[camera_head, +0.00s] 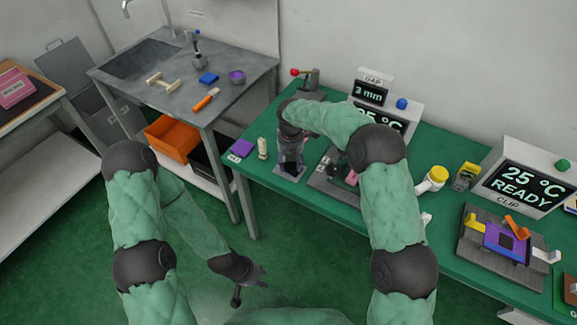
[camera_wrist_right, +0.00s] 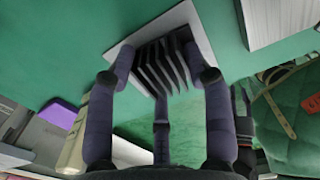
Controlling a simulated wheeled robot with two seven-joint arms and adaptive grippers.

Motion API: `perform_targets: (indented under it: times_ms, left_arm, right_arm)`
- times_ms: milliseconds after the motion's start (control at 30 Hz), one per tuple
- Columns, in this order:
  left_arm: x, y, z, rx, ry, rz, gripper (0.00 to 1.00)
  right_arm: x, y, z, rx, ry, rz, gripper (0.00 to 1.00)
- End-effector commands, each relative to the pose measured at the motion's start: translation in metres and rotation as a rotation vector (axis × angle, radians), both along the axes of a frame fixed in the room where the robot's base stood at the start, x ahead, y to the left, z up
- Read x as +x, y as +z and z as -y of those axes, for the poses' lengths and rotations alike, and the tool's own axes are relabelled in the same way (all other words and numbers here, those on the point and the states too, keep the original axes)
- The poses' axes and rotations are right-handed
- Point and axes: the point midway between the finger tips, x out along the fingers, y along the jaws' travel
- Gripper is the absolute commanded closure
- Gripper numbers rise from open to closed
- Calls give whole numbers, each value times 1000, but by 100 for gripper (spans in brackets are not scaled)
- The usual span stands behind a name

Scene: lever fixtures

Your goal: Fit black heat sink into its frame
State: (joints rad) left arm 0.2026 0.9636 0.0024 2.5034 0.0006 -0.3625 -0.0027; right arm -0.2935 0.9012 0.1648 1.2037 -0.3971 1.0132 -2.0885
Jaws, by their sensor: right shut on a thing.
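The black finned heat sink (camera_wrist_right: 163,66) is between the fingers of my right gripper (camera_wrist_right: 160,80) in the right wrist view. It is at a light grey square plate (camera_wrist_right: 203,35); whether it touches the plate I cannot tell. In the head view my right gripper (camera_head: 291,158) points down over that plate (camera_head: 286,177) on the green bench, and largely hides the heat sink. My left gripper (camera_head: 246,281) hangs low over the floor, fingers apart and empty.
A grey lever fixture (camera_head: 322,181) stands just right of my right gripper, partly behind my arm. A purple block (camera_head: 242,148) and a cream piece (camera_head: 262,148) stand to its left. The CLIP display (camera_head: 530,180) reads 25 °C READY. Small yellow parts (camera_head: 466,176) stand between.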

Motion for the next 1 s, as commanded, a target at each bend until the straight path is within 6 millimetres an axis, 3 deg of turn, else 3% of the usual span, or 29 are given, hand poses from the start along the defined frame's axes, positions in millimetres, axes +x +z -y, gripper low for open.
perform_targets:
  times_ms: [1000]
  left_arm:
    - [0,64,0,0,0,0,63]
  right_arm:
    - [0,79,0,0,0,-1,77]
